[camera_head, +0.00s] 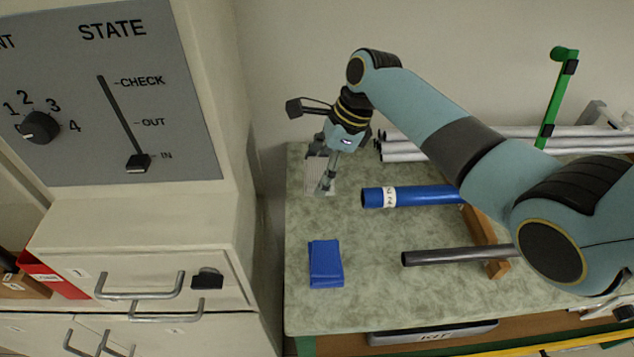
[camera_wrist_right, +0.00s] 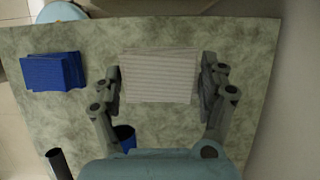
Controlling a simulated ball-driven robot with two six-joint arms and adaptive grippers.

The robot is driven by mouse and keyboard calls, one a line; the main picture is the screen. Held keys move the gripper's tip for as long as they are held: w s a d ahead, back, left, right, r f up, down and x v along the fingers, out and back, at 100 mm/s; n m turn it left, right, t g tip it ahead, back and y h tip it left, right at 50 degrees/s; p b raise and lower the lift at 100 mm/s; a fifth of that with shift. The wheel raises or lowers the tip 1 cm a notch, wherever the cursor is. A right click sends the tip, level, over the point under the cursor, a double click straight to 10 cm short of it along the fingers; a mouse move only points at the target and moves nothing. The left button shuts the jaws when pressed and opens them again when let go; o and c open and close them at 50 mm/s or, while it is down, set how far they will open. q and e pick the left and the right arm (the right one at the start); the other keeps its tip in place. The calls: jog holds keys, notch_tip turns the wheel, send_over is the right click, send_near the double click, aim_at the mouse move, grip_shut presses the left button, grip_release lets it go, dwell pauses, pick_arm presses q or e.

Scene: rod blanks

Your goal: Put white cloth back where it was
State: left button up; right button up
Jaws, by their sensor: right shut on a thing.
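The white cloth (camera_wrist_right: 160,75) is a folded, finely striped rectangle. In the right wrist view it lies between the two fingers of my right gripper (camera_wrist_right: 162,82), which is shut on it. In the head view the cloth (camera_head: 316,175) shows partly behind my right gripper (camera_head: 326,178), near the back left corner of the green mottled tabletop (camera_head: 345,230). I cannot tell whether it touches the table. My left gripper is in neither view.
A folded blue cloth (camera_head: 326,264) lies at the table's front left. A blue tube (camera_head: 412,196) and a dark rod (camera_head: 455,256) rest near a wooden support (camera_head: 484,236). Pale pipes (camera_head: 400,156) lie at the back. A cabinet (camera_head: 150,245) stands left.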

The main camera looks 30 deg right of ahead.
jog(key=f, duration=0.3)
jog(key=shift+w+f+b, duration=0.2)
jog(key=shift+f+b, duration=0.1)
jog(key=shift+f, duration=0.5)
jog(key=shift+s, duration=0.1)
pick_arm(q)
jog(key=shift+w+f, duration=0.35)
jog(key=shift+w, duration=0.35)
pick_arm(e)
jog(key=o, duration=1.1)
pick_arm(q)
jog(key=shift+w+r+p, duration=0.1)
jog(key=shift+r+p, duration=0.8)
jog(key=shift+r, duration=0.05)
pick_arm(e)
jog(key=v, duration=1.2)
